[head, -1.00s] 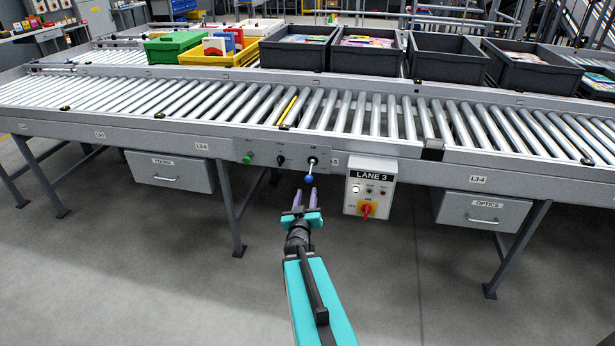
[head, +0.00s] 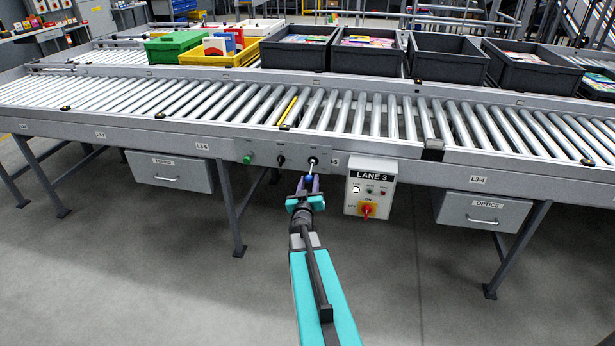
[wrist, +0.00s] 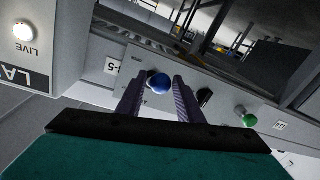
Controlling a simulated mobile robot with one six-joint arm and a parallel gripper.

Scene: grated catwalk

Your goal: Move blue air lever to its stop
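The air lever has a metal stem and a blue ball knob, on the panel at the conveyor's front rail. In the head view its stem (head: 312,165) hangs downward from its pivot and my gripper partly hides the knob. In the wrist view the blue knob (wrist: 158,83) lies between the two purple fingers. My gripper (head: 308,184) is just below the lever, and its fingers (wrist: 159,92) are spread either side of the knob. The gripper is open; I cannot tell whether either finger touches the knob.
A black knob (head: 281,160) and a green button (head: 247,159) sit left of the lever. The LANE 3 box (head: 370,187) with a red and yellow switch stands close on the right. A drawer (head: 170,172) and table legs are further left. Floor below is clear.

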